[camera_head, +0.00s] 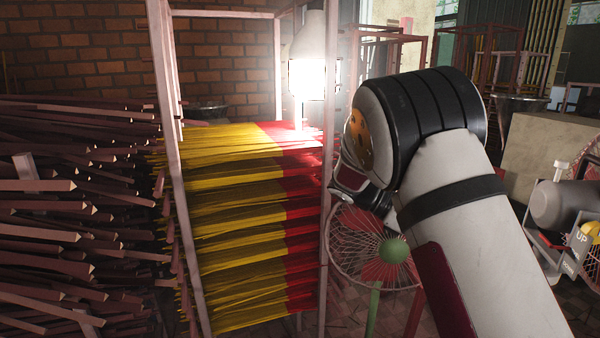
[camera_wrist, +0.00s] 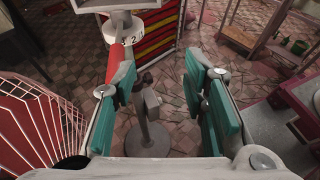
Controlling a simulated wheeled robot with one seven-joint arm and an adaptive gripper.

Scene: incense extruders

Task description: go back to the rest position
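My gripper (camera_wrist: 162,88) shows in the wrist view with two teal-padded fingers spread apart. Nothing is held between them, and the tiled floor shows through the gap. A grey round-based stand (camera_wrist: 148,132) is on the floor beyond the fingers, apart from them. In the head view my raised arm bends at right of centre and hides the gripper.
A rack (camera_head: 170,150) of yellow and red incense sticks (camera_head: 235,215) stands at centre, with dark wood sticks (camera_head: 80,220) stacked left. A fan with a green hub (camera_head: 394,251) stands close behind my arm.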

